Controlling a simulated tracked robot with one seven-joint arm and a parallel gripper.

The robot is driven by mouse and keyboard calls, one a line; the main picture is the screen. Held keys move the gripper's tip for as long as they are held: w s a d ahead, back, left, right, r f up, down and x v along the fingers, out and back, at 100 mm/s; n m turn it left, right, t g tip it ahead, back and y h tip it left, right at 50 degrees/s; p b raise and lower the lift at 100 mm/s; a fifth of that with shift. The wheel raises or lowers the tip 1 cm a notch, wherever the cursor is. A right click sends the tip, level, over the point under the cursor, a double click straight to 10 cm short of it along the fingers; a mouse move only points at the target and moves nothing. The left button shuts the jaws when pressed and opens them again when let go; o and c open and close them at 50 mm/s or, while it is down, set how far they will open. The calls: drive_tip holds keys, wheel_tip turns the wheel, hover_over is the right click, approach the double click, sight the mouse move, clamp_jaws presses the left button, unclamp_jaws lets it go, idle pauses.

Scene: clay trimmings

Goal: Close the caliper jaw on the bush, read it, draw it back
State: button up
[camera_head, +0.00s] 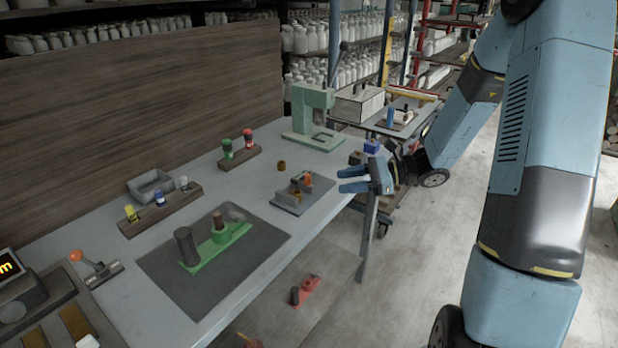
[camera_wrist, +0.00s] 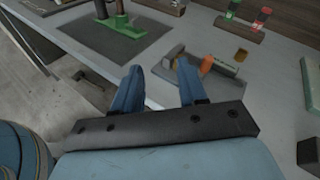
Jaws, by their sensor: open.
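The caliper appears to be the small grey fixture (camera_head: 284,201) with an orange knob (camera_head: 308,180), near the table's right edge. A brass-coloured piece (camera_head: 296,195), likely the bush, sits in it beside the knob. The fixture also shows in the wrist view (camera_wrist: 190,76), just beyond my fingertips, with the orange knob (camera_wrist: 228,80) to the right. I cannot tell how wide the jaw gap is. My gripper (camera_head: 347,180) is open and empty, to the right of the fixture and apart from it. In the wrist view its two fingers (camera_wrist: 160,72) point towards the table.
A loose brass ring (camera_head: 281,166) stands behind the fixture. A dark mat (camera_head: 170,273) with a green stand (camera_head: 217,246) lies to the left. A green press (camera_head: 313,120) and a rack with green and red pieces (camera_head: 238,157) stand farther back.

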sight(308, 175)
drive_tip(key=w+d+f+m+t+y, duration=0.2)
drive_tip(key=w+d+f+m+t, duration=0.1)
drive_tip(key=w+f+m+t, duration=0.25)
drive_tip(key=shift+m+g, duration=0.25)
drive_tip(key=shift+g, duration=0.1)
drive_tip(key=x, duration=1.4)
drive_tip(key=shift+w+f, duration=0.15)
drive_tip(key=shift+f, duration=0.2)
drive_tip(key=shift+c, duration=0.2)
clamp_jaws()
